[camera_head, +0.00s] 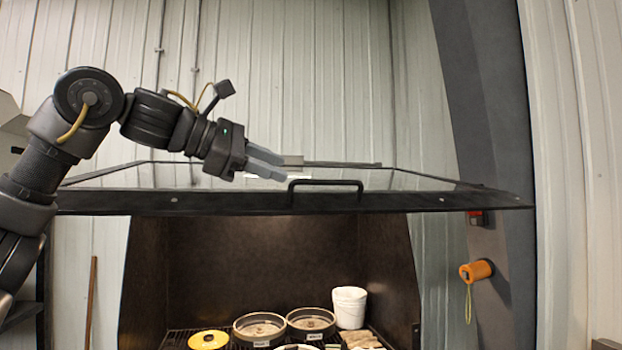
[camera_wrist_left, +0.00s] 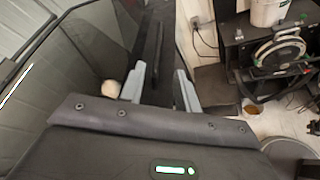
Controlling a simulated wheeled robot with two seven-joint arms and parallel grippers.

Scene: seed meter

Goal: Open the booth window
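The booth window (camera_head: 420,202) is a dark-framed glass panel. In the head view it is swung up and lies almost level above the booth opening. Its black bar handle (camera_head: 325,182) is on the front edge. My left gripper (camera_head: 282,168) is just left of the handle, over the panel as seen in the head view. In the left wrist view its two grey fingers (camera_wrist_left: 160,88) are spread apart. A dark bar shows between and beyond them; I cannot tell whether they touch it. The window's glass (camera_wrist_left: 65,70) fills the left of that view. My right gripper is not in view.
Inside the open booth are two round pans (camera_head: 260,328), a yellow disc (camera_head: 208,340) and a white bucket (camera_head: 349,307). An orange cylinder (camera_head: 476,271) with a cord is on the dark post at right. A reel (camera_wrist_left: 279,52) shows in the left wrist view.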

